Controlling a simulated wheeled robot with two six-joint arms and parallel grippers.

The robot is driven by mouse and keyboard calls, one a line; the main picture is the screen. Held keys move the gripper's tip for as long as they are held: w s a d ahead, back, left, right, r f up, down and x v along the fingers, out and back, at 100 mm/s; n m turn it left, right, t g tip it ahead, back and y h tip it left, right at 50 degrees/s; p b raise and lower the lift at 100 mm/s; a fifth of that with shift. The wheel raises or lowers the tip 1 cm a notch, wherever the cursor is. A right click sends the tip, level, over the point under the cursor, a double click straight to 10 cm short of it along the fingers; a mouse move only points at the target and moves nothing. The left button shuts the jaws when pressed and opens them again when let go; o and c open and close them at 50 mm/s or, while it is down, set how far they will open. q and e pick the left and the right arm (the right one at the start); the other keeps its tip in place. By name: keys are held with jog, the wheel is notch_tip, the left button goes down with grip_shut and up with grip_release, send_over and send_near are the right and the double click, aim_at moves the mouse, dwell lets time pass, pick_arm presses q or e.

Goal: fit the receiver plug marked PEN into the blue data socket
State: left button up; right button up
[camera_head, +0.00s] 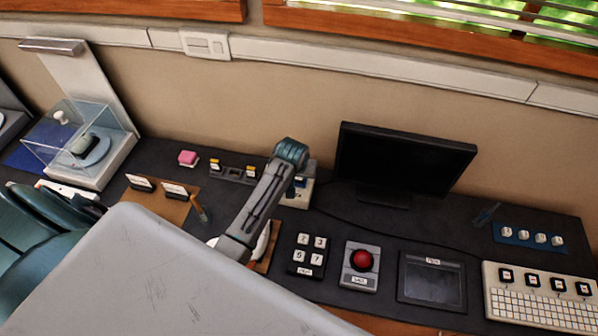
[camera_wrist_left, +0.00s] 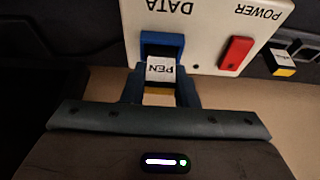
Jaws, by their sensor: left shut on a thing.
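In the left wrist view the receiver plug marked PEN (camera_wrist_left: 165,69) shows a white label, upside down, with a yellow band behind it. My left gripper (camera_wrist_left: 161,92) is shut on it, one finger on each side. The plug's front end is at the mouth of the blue data socket (camera_wrist_left: 163,39), lined up with the dark opening; I cannot tell how far in it is. The socket sits in a white box (camera_wrist_left: 205,14) lettered DATA and POWER. In the head view my left arm largely hides this box (camera_head: 298,199), the fingers and the plug. My right gripper is not in view.
A red block (camera_wrist_left: 236,53) sits beside the socket under POWER. A monitor (camera_head: 400,160) stands right of the box. Other receivers stand left of it in a dark holder (camera_head: 234,173). A keypad (camera_head: 308,255), a red button box (camera_head: 360,266) and a tablet (camera_head: 431,281) lie in front.

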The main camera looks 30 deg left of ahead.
pick_arm(q)
jog(key=shift+f, duration=0.15)
jog(key=o, duration=1.5)
jog(key=shift+r+p, duration=0.35)
jog(key=shift+r, duration=3.15)
jog(key=shift+s+f, duration=0.1)
jog(key=shift+s, duration=0.05)
